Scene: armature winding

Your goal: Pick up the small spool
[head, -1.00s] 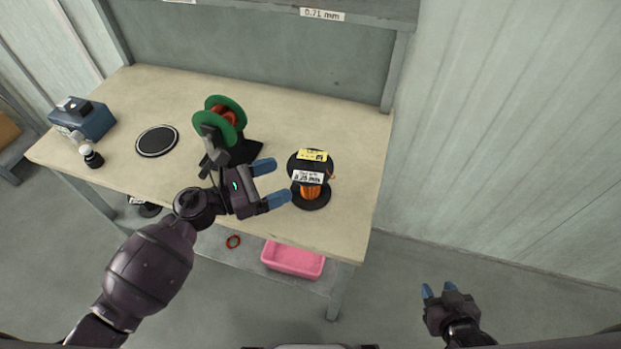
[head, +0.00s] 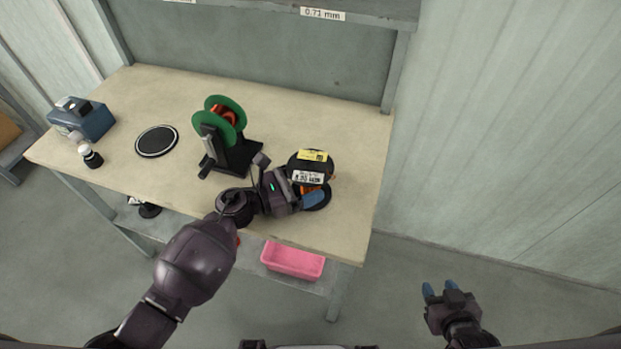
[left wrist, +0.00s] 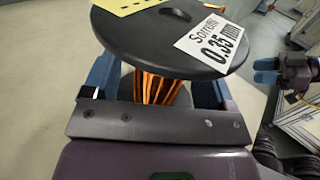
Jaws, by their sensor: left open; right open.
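The small spool (head: 313,160) stands upright near the right front of the table, with black flanges, orange copper wire and white and yellow labels on top. In the left wrist view the spool (left wrist: 160,42) fills the middle, and its white label reads 0.35 mm. My left gripper (head: 312,190) is open at the spool, and in the wrist view its blue fingers (left wrist: 155,85) stand on both sides of the copper winding, below the top flange. The flange hides part of the fingers. My right gripper (head: 440,289) is open and empty, off the table at lower right.
A green spool (head: 231,109) sits on a black stand (head: 241,157) left of the small spool. A round black pad (head: 157,141), a blue box (head: 84,119) and a small bottle (head: 91,157) are further left. A pink bin (head: 293,260) is on the lower shelf.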

